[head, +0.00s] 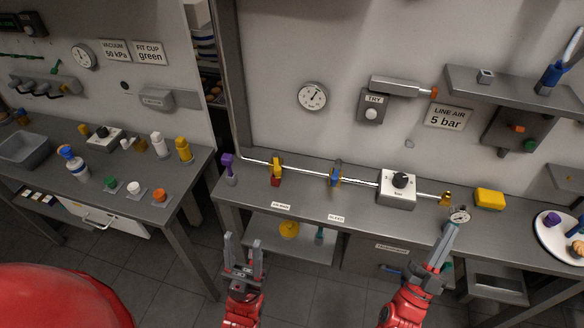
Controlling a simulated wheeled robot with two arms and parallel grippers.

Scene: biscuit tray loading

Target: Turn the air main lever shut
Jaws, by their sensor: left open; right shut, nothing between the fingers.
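The air main valve (276,172) stands on the pipe along the back of the right bench. It has a yellow upper part and a red lower part, and a small label, seemingly "AIR MAIN" (281,207), lies in front of it. I cannot tell clearly which way its lever is turned. My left gripper (243,243) is open and empty, in front of the bench's front edge, below and left of the valve and apart from it. My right gripper (450,228) is shut and empty, at the bench's front edge, well right of the valve, its tips by a small round gauge (459,216).
On the same pipe are a blue-handled valve (335,173) by a "BLEED" label and a grey regulator box (397,188) with a black knob. A purple-topped item (228,168) stands left of the valve. A yellow block (489,198) and a plate (547,238) are right.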

